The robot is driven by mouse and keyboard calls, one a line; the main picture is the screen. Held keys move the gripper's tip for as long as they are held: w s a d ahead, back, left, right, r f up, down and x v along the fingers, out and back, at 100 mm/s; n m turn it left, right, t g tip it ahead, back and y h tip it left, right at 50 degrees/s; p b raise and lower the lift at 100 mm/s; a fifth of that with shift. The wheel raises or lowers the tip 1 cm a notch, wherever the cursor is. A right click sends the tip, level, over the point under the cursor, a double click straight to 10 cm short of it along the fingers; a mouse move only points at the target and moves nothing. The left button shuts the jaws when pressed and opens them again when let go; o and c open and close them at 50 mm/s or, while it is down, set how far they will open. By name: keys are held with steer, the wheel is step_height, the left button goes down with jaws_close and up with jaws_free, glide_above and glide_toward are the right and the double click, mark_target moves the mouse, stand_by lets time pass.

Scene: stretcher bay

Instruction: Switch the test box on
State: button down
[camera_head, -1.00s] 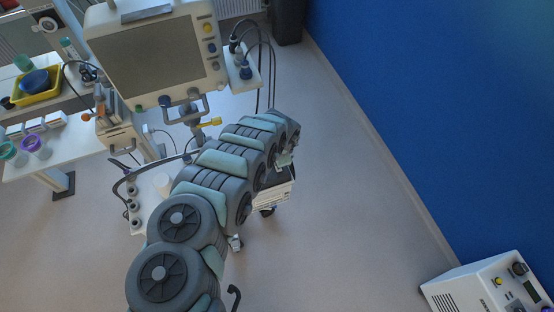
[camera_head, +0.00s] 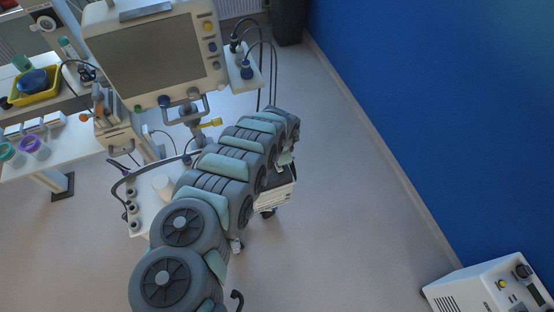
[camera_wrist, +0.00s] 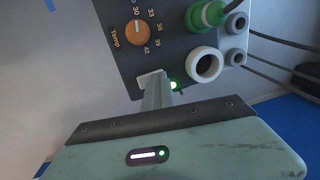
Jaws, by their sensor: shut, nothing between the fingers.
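In the wrist view a dark control panel (camera_wrist: 170,45) carries an orange temperature dial (camera_wrist: 137,31), a green plug, sockets and a small lit green light (camera_wrist: 173,85). I cannot tell whether this panel is the test box. My gripper (camera_wrist: 154,78) is shut and empty, its narrow pale fingertips at the panel's lower edge, just left of the light. Whether they touch is unclear, and they hide part of the panel there. In the head view my gripper (camera_head: 287,158) is small, at the arm's far end by the cart.
A large grey-screened monitor (camera_head: 155,55) stands behind my arm, with cables at its right. A white box (camera_head: 475,290) with knobs and a small display is at the lower right. A side table (camera_head: 70,145) is at left. Floor between the cart and blue wall is clear.

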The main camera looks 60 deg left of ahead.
mark_target(280, 170)
steer(key=shift+s+d+f+p, duration=0.1)
steer(key=shift+s+d+p, duration=0.25)
steer(key=shift+d+p, duration=0.4)
steer(key=r+p, duration=0.2)
steer(key=r, duration=0.1)
steer(key=r+p, duration=0.1)
steer(key=shift+d+r, duration=0.35)
steer(key=shift+w+r, duration=0.1)
steer(key=shift+d+r+b, duration=0.1)
steer(key=shift+r+b, duration=0.25)
steer(key=shift+r, duration=0.05)
step_height(280, 170, up, 8)
steer(key=d+p, duration=0.1)
steer(key=shift+s+d, duration=0.2)
steer(key=shift+s, duration=0.05)
steer(key=shift+r, duration=0.1)
